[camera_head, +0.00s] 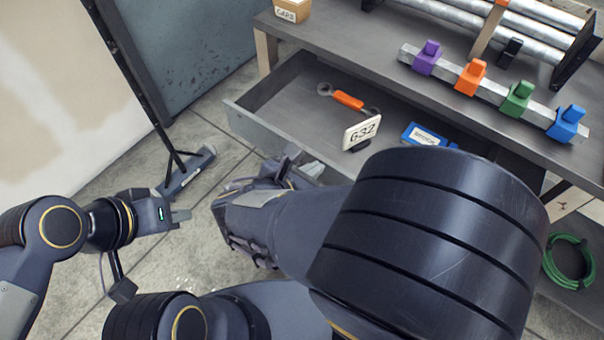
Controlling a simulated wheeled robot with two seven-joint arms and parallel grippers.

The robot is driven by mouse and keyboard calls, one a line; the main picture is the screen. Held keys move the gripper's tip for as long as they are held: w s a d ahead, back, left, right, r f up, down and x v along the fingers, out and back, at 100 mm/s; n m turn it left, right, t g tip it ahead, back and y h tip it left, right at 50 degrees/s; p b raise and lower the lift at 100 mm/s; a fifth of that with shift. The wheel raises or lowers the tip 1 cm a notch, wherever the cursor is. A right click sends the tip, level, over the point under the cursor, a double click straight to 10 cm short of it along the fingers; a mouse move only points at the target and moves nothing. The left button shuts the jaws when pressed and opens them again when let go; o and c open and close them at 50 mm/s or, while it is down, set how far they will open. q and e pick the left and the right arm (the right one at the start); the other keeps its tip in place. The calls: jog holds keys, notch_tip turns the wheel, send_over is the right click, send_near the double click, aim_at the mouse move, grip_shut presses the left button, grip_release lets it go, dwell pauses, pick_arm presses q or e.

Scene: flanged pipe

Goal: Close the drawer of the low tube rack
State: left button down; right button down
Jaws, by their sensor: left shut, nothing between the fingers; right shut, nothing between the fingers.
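The grey drawer (262,133) of the low tube rack stands open, pulled out from under the rack's grey top (330,45). An orange-handled wrench (348,100), a white card marked G32 (361,132) and a blue box (425,137) lie in it. My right gripper (298,165) is shut and empty at the drawer's front panel; I cannot tell whether it touches. My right arm hides part of the front and the drawer's near right end. My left gripper (181,215) is shut and empty, over the floor left of the drawer, apart from it.
Metal tubes (500,25) lie at the back of the rack. A rail with purple, orange, green and blue clamps (472,77) lies on the top. A CAPS box (292,10) stands at its left corner. A green cable coil (568,262) is low right. A stand foot (190,172) is on the floor.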

jog(key=w+d+p, duration=0.1)
jog(key=w+d, duration=1.5)
jog(key=w, duration=0.5)
jog(key=shift+d+r, duration=0.15)
jog(key=shift+w, duration=0.1)
